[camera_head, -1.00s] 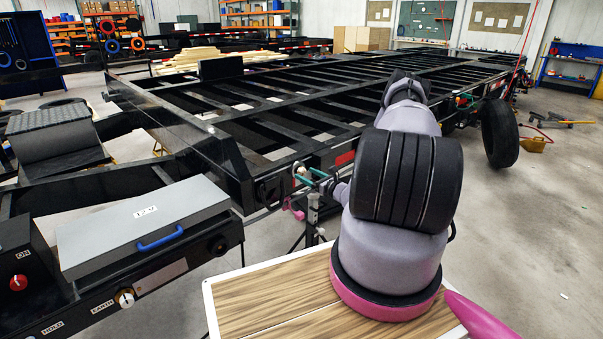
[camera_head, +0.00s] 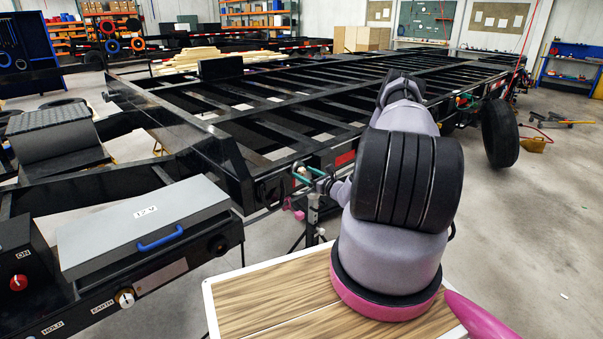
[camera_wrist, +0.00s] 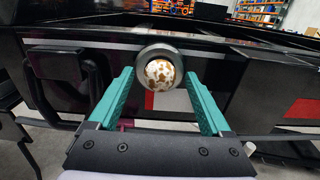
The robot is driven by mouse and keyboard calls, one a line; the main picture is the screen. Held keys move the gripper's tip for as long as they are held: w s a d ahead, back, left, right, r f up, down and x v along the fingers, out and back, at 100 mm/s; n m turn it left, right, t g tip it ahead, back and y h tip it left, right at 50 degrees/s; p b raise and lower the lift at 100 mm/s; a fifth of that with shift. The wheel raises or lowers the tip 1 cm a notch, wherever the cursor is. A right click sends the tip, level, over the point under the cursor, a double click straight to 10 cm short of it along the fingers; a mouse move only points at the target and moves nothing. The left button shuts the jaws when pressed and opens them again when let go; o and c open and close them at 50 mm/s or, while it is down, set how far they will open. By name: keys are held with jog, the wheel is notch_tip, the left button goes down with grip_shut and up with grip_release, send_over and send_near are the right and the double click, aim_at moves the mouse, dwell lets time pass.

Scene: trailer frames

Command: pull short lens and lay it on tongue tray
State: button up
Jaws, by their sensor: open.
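A round lens (camera_wrist: 159,73) with a white, brown-speckled face sits in a dark ring on the trailer frame's side, in the middle of the wrist view. It also shows as a small pale spot in the head view (camera_head: 300,171). My gripper (camera_wrist: 158,88) has two teal fingers. They are open, one on each side of the lens; I cannot tell whether they touch its ring. In the head view my gripper (camera_head: 309,175) is small, at the frame's near rail. I cannot tell for sure which surface is the tongue tray.
A grey lid (camera_head: 145,225) marked 12 V, with a blue handle (camera_head: 160,238), lies on the trailer's front at the left. A panel with a red knob (camera_head: 18,283) stands beside it. A black tread-plate box (camera_head: 56,138) is behind. Open floor lies at right.

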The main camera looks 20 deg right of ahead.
grip_shut()
jog(key=shift+s, duration=0.1)
jog(key=shift+v, duration=2.95)
